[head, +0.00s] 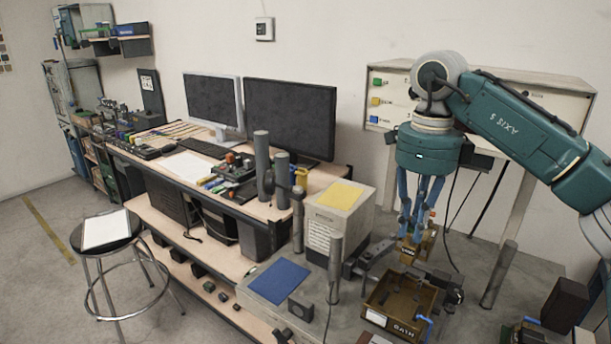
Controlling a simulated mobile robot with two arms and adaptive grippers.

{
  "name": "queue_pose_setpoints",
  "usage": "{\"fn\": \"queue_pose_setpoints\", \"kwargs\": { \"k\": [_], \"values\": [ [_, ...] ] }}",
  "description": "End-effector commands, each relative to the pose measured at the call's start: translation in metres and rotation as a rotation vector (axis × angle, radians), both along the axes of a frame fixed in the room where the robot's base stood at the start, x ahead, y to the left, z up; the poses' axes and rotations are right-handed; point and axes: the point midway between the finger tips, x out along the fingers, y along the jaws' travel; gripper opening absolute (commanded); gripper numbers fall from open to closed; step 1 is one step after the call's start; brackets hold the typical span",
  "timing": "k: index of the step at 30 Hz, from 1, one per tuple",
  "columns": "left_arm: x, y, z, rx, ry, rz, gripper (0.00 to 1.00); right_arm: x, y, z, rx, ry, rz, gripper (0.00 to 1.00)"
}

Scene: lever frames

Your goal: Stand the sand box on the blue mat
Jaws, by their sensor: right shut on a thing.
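My right gripper (419,236) comes down from the upper right with its blue fingers shut on a small sand-yellow box (426,246), which looks like the sand box. The fingers partly hide the box. It is above and behind the brown bin marked BATH; whether it touches anything below is hard to tell. The blue mat (278,280) lies flat on a low grey block to the left, nearer the front, and is bare. My left gripper is out of view.
Monitors (290,118) stand behind on the bench.

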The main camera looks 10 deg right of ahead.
Motion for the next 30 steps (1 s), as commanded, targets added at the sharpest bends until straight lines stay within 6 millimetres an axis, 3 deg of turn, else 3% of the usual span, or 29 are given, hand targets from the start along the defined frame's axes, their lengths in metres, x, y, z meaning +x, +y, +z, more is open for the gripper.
{"fn": "queue_pose_setpoints", "kwargs": {
  "k": [4, 8, 20, 30],
  "values": [
    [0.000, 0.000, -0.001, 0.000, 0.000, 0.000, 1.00, -0.001, 0.004, -0.003, -0.002, -0.005, 0.064, 0.00],
    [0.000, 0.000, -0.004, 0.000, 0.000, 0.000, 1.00, -0.004, 0.015, -0.016, -0.013, -0.008, 0.256, 0.00],
    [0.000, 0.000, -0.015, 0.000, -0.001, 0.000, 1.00, -0.035, 0.070, -0.077, -0.037, -0.004, 1.214, 0.00],
    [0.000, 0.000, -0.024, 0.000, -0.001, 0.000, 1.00, -0.080, 0.114, -0.126, -0.020, 0.002, 2.048, 0.00]
  ]
}}
